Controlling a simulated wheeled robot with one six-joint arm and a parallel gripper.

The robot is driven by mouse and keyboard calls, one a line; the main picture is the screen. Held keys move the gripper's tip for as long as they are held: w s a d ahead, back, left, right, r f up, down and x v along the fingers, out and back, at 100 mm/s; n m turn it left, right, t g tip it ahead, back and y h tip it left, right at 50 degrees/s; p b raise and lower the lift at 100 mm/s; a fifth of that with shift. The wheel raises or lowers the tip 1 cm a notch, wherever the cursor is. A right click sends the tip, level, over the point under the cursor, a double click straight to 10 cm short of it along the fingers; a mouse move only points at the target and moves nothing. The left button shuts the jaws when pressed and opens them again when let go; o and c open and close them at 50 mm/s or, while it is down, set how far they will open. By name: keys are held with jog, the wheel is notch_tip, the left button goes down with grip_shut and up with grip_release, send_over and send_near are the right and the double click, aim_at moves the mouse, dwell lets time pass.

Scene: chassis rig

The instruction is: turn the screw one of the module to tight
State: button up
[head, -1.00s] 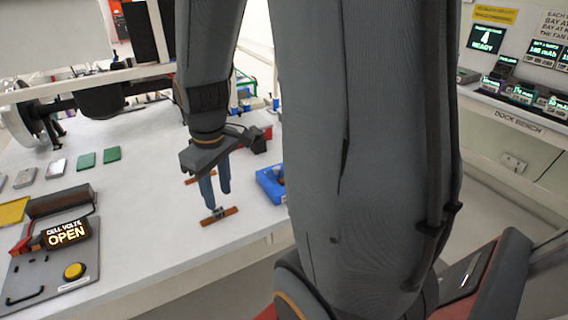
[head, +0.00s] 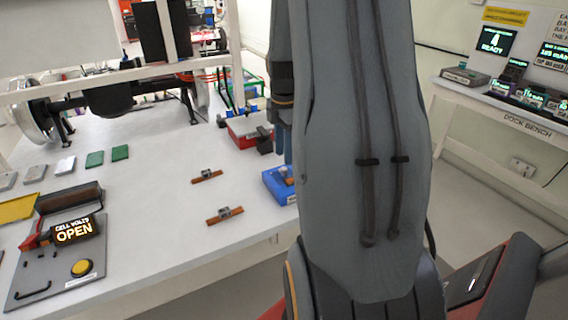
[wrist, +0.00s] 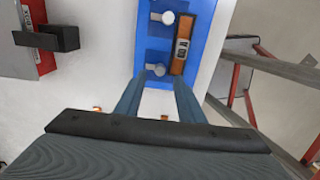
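The blue module (wrist: 151,40) is at the top centre of the wrist view and at the table's right edge in the head view (head: 273,188). Two silver round-headed screws show on it, a far one (wrist: 167,18) and a near one (wrist: 159,69). I cannot tell which is screw one. A brown bar with a dark label (wrist: 183,44) lies on the module beside the screws. My gripper (wrist: 158,78) is open and empty, its fingertips appearing either side of the near screw. In the head view its fingers are partly hidden by my arm, above the module.
Two brown bars (head: 207,176) (head: 226,216) lie on the white table left of the module. A red box with a black part (head: 243,131) stands behind it, also at the wrist view's top left. A panel reading OPEN (head: 74,231) is at front left.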

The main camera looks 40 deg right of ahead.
aim_at(284, 168)
jog(key=shift+f+p, duration=0.5)
jog(key=shift+f, duration=2.05)
grip_shut()
